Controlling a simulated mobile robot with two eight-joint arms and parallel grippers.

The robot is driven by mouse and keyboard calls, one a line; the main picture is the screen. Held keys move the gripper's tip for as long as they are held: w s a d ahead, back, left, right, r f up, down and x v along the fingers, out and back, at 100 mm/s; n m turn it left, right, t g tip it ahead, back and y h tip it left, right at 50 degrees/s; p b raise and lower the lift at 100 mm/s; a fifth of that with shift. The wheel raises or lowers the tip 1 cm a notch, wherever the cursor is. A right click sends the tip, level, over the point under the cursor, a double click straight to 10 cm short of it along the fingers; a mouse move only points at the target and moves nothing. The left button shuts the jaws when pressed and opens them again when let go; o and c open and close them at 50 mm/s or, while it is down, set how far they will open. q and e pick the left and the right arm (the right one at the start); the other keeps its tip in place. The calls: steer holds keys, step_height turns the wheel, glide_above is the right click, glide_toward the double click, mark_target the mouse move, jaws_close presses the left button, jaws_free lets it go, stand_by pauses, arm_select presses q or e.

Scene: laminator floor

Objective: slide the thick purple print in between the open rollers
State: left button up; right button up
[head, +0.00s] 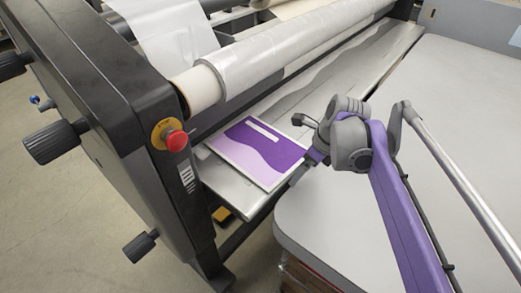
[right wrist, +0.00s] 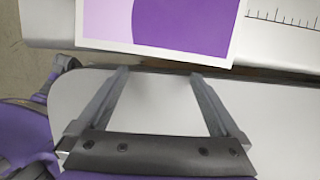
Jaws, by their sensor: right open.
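The purple print (head: 258,152), with a white border, a white label strip and a lilac wave, lies flat on the laminator's metal feed table (head: 228,184), in front of the rollers. In the right wrist view the print (right wrist: 185,25) fills the top middle. My right gripper (right wrist: 158,74) is open and empty, its two fingertips just short of the print's near edge. In the head view the right gripper (head: 298,176) is beside the print's right edge, partly hidden by its own wrist. The roller gap is hidden under the clear film roll (head: 265,62). My left gripper is out of view.
The black laminator end housing (head: 100,100) with a red stop button (head: 176,140) and black knobs stands at left. A light grey rounded table (head: 345,235) stands in front of the feed table, with a narrow gap between. A ruler scale (right wrist: 285,18) marks the feed table.

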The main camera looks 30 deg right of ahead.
mark_target(288, 163)
steer(key=shift+s+d, duration=0.1)
steer(key=shift+s, duration=0.15)
stand_by(0.6)
steer(key=shift+d, duration=0.1)
steer(key=shift+w+d, duration=0.3)
steer(key=shift+d, duration=0.55)
steer(key=shift+w+a, duration=0.2)
steer(key=shift+w, duration=0.5)
steer(key=shift+w+a, duration=0.2)
steer(key=shift+w, duration=0.45)
steer(key=shift+s+p, duration=0.25)
steer(key=shift+p, duration=0.1)
steer(key=shift+a, duration=0.15)
steer(key=shift+s+a, duration=0.15)
steer(key=shift+a, duration=0.4)
steer(key=shift+w+a, duration=0.2)
steer(key=shift+w, duration=0.5)
steer(key=shift+w+a, duration=0.2)
steer(key=shift+w, duration=0.45)
